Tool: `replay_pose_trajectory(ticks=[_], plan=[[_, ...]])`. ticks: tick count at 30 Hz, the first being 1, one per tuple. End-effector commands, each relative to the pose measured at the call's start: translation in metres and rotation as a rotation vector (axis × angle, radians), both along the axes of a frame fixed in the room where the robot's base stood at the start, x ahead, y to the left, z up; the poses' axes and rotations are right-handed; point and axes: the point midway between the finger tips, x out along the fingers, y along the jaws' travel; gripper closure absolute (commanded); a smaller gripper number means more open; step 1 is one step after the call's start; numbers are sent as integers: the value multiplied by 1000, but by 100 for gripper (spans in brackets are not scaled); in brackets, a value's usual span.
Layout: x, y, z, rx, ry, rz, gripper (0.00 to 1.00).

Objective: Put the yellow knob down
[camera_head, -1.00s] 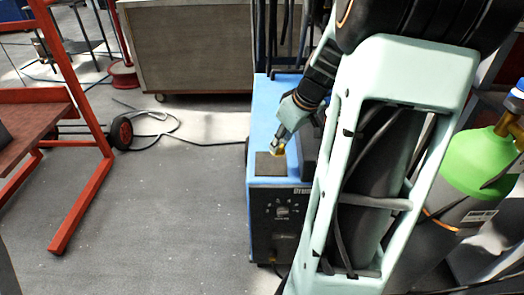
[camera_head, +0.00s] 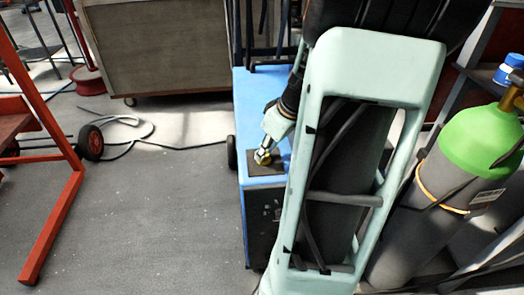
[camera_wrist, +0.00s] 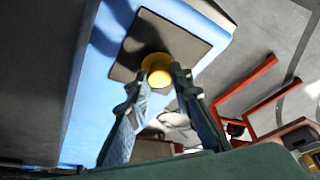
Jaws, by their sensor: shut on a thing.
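The yellow knob (camera_head: 263,158) is at the tip of my gripper (camera_head: 266,152), over a dark square pad (camera_head: 276,169) on top of a blue machine (camera_head: 258,103). In the wrist view the knob (camera_wrist: 157,66) shows as a round yellow piece between the fingertips of my gripper (camera_wrist: 160,76), in front of the dark pad (camera_wrist: 190,47). The fingers are shut on it. A second yellowish part shows lower between the fingers; I cannot tell whether it belongs to the knob. I cannot tell whether the knob touches the pad.
A green-topped gas cylinder (camera_head: 478,145) stands to the right. A red frame (camera_head: 52,225) and a black wheel (camera_head: 90,143) are at left. A cabinet (camera_head: 160,45) stands behind, with cable (camera_head: 125,122) on the floor. The floor left of the machine is mostly clear.

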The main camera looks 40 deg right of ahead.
Motion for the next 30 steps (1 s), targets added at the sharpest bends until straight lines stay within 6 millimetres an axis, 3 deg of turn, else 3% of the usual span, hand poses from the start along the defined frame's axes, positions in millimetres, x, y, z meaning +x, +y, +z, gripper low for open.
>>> replay_pose_trajectory(ticks=[8, 9, 13, 24, 30], plan=[[0, 0, -4, 0, 0, 0, 92], [0, 0, -3, -1, 0, 0, 77], [0, 0, -2, 0, 0, 0, 62], [0, 0, 2, 0, 0, 0, 62], [-12, -4, 37, -5, -2, -1, 62]])
